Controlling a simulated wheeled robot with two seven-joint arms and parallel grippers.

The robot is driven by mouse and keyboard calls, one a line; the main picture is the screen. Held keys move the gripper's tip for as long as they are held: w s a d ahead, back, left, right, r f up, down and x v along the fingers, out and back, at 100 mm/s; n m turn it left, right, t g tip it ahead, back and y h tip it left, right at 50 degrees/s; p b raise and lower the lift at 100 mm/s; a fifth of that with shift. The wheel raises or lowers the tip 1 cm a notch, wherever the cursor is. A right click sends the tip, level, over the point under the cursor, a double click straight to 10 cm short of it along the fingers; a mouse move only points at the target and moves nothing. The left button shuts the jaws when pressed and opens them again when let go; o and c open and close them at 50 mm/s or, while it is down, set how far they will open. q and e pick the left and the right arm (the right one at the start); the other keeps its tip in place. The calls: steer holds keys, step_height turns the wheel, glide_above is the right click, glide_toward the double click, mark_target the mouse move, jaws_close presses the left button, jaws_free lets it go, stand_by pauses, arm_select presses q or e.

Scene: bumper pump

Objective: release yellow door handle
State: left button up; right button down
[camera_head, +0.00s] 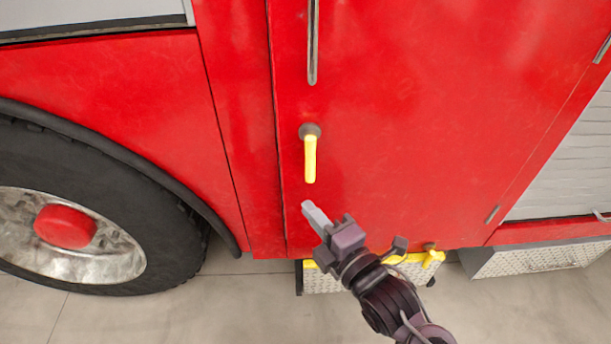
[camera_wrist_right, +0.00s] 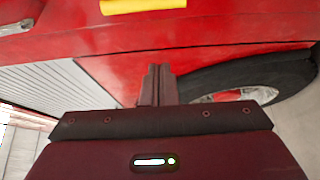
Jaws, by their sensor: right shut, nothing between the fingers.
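The yellow door handle (camera_head: 310,160) hangs straight down from a dark round mount on the red door (camera_head: 420,120) in the head view. It also shows as a yellow bar at the top of the right wrist view (camera_wrist_right: 143,5). My right gripper (camera_head: 308,208) is just below the handle's lower end, apart from it. Its fingers are shut together and empty, as the right wrist view also shows (camera_wrist_right: 158,75). My left gripper is not in view.
A long grey vertical rail (camera_head: 313,45) is on the door above the handle. A large wheel (camera_head: 75,220) is at the left. A metal step with yellow edging (camera_head: 325,282) sits below the door. Grey floor (camera_head: 220,310) is open in front.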

mark_target(307, 177)
steer(key=w+a+p, duration=0.1)
steer(key=w+p, duration=0.2)
steer(key=w, duration=0.6)
steer(key=shift+w, duration=0.2)
steer(key=shift+p, duration=0.3)
steer(key=shift+d+n+p, duration=0.15)
steer(key=shift+n+p, duration=0.15)
